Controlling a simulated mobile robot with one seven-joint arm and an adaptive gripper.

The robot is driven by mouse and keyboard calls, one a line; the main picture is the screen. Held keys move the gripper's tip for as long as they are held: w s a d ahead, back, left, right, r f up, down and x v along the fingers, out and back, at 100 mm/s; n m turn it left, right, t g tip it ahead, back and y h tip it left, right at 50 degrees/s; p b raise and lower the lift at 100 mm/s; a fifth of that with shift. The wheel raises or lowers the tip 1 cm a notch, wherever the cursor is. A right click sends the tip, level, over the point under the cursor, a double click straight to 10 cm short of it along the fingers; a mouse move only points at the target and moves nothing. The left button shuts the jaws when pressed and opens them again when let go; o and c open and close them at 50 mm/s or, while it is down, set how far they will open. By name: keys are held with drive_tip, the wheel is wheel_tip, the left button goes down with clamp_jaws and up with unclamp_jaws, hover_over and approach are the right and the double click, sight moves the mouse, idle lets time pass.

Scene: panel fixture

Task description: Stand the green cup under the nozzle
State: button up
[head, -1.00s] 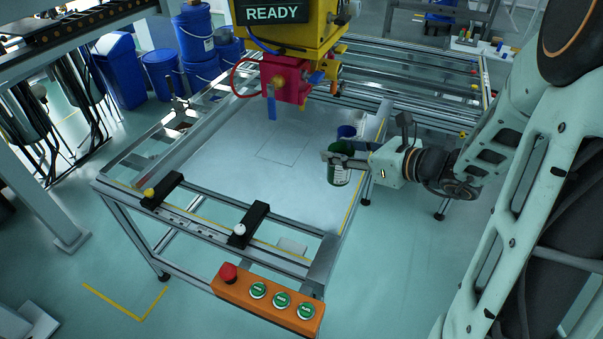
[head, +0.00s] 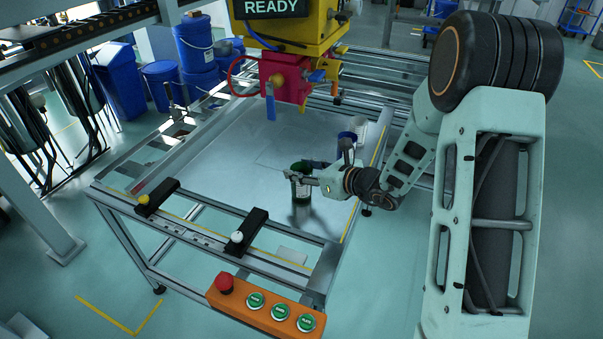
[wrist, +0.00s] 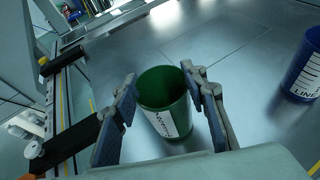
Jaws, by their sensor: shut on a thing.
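The green cup (head: 301,187) is upright in my gripper (head: 300,176), over the right front part of the metal panel. In the wrist view the green cup (wrist: 164,102) sits between the two fingers of my gripper (wrist: 162,95), its open mouth showing and a white label on its side. I cannot tell whether its base touches the panel. The dispensing head with the nozzle (head: 285,80) is red-pink, under a yellow housing, above the panel's far part. The cup is in front of it and to the right, not beneath it. The nozzle's outlet is hard to make out.
A blue cup (head: 346,137) and a white cup (head: 358,126) stand at the panel's right edge; the blue cup (wrist: 304,70) is also in the wrist view. A thin outlined square (head: 285,152) marks the panel. An orange button box (head: 266,305) is at the front.

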drive_tip(key=shift+f, duration=0.3)
drive_tip(key=shift+f, duration=0.1)
drive_tip(key=shift+f, duration=0.15)
drive_tip(key=o, duration=0.8)
drive_tip(key=shift+o, duration=0.2)
drive_tip(key=shift+r, duration=0.2)
drive_tip(key=shift+d+r, duration=0.15)
drive_tip(key=shift+r, duration=0.05)
drive_tip(key=p+v, duration=0.1)
drive_tip(key=v, duration=1)
drive_tip(key=shift+s+d+p, duration=0.25)
drive_tip(key=shift+s+p, duration=0.1)
drive_tip(key=shift+p, duration=0.05)
